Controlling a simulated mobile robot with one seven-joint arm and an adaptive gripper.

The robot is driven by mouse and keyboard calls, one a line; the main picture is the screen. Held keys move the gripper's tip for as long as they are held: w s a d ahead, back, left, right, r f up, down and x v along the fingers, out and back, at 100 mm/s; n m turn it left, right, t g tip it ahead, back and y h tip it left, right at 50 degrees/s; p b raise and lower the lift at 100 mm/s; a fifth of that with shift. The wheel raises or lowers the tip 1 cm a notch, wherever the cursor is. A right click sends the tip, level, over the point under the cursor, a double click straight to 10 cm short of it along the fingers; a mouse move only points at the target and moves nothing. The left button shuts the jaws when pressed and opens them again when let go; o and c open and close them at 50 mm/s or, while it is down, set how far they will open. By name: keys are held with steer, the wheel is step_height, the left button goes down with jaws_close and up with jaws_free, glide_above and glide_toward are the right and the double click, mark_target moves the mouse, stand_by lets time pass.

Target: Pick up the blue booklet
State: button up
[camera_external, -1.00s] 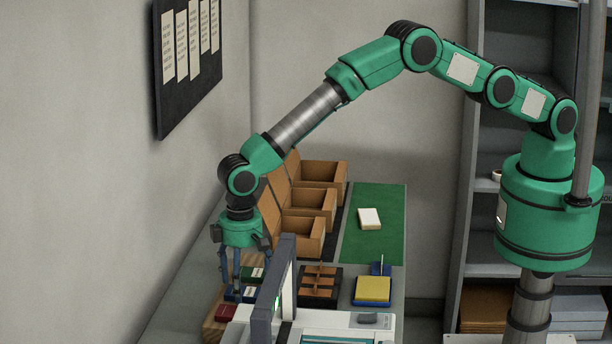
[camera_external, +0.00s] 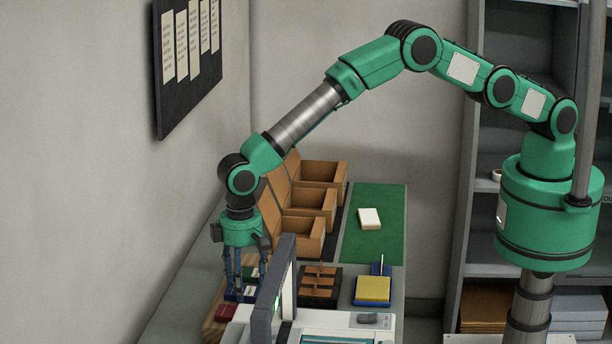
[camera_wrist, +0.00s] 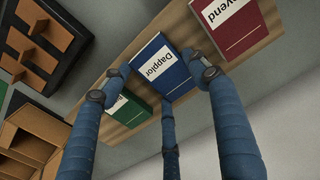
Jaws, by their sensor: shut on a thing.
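The blue booklet (camera_wrist: 157,58), with a white label reading "Dapplor", is in the wooden holder in the wrist view, between a red booklet (camera_wrist: 238,22) and a green booklet (camera_wrist: 128,112). My three-fingered gripper (camera_wrist: 161,82) is shut on the blue booklet, with blue fingers on its two sides and at its near edge. In the external view my gripper (camera_external: 240,290) is low over the holder, and its fingers partly hide the blue booklet. The booklet appears still seated there.
The wooden holder (camera_external: 211,327) stands at the table's left side, close behind a grey-framed machine (camera_external: 272,290). A dark divided tray (camera_external: 320,285), a yellow-topped pad (camera_external: 373,290) and brown bins (camera_external: 303,236) are nearby. The green mat (camera_external: 385,225) has free room.

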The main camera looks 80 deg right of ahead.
mark_target(246, 286)
steer(key=shift+r, duration=1.45)
steer(key=shift+s+r, duration=0.1)
steer(key=shift+r, duration=0.2)
steer(key=s+d+r, duration=0.1)
steer(key=s+d, duration=0.7)
steer(key=s, duration=0.5)
steer(key=shift+s+r+b, duration=0.15)
steer(key=shift+s+b, duration=0.2)
steer(key=shift+b, duration=0.05)
steer(key=shift+d, duration=0.1)
